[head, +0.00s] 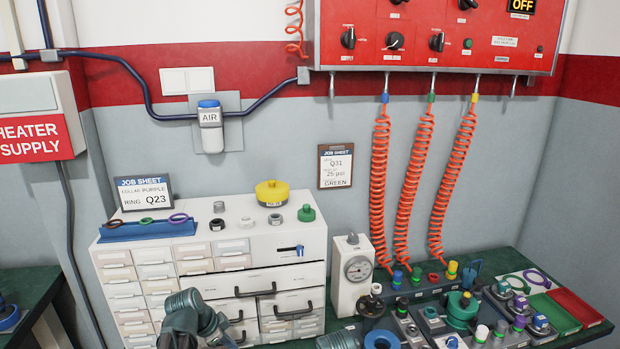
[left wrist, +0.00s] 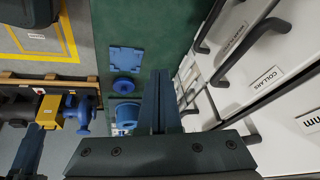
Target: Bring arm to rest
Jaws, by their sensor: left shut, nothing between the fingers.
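My left gripper (head: 193,322) shows at the bottom of the head view, in front of the white drawer cabinet (head: 262,262). It is partly cut off by the lower edge. In the left wrist view its fingers (left wrist: 160,98) are together with nothing between them. The cabinet's drawer fronts and dark handles (left wrist: 225,45) are close on the right in that view.
A green bench top (left wrist: 140,25) holds blue parts (left wrist: 126,86). The gauge box (head: 351,275) and a crowded fixture area (head: 460,310) stand right of the cabinet. Red coiled hoses (head: 415,180) hang behind.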

